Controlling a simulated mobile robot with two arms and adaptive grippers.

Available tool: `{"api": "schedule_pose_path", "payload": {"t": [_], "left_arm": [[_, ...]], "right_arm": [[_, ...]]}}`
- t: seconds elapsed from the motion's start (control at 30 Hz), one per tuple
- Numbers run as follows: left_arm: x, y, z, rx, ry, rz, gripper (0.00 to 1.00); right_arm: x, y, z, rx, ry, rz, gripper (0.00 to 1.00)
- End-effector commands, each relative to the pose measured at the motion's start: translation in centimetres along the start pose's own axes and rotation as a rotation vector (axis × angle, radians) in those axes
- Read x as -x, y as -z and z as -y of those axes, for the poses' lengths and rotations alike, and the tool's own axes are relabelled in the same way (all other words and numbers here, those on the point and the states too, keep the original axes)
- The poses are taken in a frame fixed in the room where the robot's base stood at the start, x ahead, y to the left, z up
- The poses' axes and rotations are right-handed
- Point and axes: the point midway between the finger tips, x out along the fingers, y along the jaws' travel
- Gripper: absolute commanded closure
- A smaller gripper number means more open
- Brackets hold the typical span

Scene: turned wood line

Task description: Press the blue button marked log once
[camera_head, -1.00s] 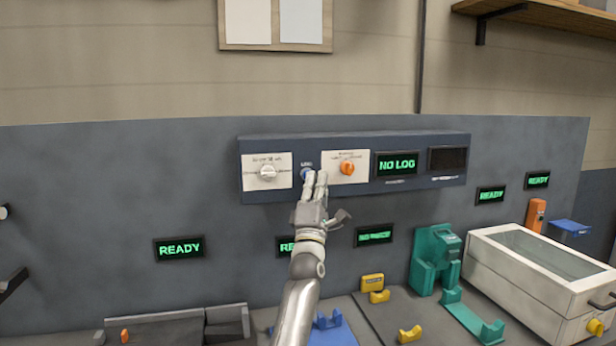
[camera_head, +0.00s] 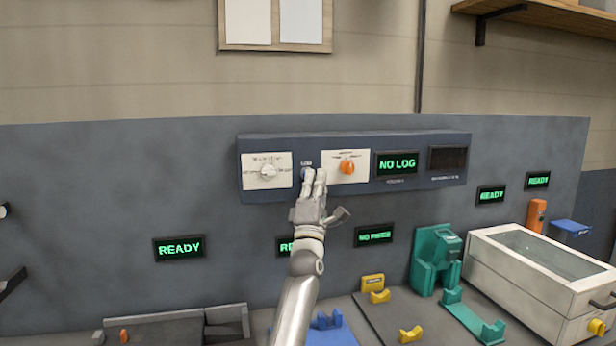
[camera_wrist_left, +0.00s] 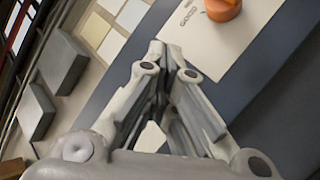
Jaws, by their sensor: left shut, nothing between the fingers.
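The blue log button (camera_head: 304,172) sits on the dark blue wall panel (camera_head: 222,140), between two white dial plates. Only a small bluish part of it shows beside my fingers. My left gripper (camera_head: 313,176) is shut and empty, with its fingertips right at the button. I cannot tell whether they touch it or are just in front. In the left wrist view the closed fingertips (camera_wrist_left: 168,58) point at the panel, and the button is hidden behind them. The panel's display (camera_head: 397,164) reads NO LOG. My right gripper is not in view.
An orange knob (camera_head: 347,168) is just right of my fingers and a white knob (camera_head: 267,171) to the left. Green-lit displays hang below. A teal fixture (camera_head: 428,262) and a white lidded box (camera_head: 515,292) stand on the bench at the right.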

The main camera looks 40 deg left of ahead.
Motion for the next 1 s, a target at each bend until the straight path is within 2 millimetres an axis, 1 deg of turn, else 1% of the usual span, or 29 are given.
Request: {"api": "schedule_pose_path", "payload": {"t": [0.77, 1.0], "left_arm": [[-0.53, 0.39, 0.43, 0.0, 0.0, 0.0, 1.0], [-0.56, 0.39, 0.39, 0.0, 0.0, 0.0, 1.0]], "right_arm": [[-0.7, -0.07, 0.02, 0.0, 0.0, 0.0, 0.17], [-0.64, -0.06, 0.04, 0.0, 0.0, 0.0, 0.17]]}}
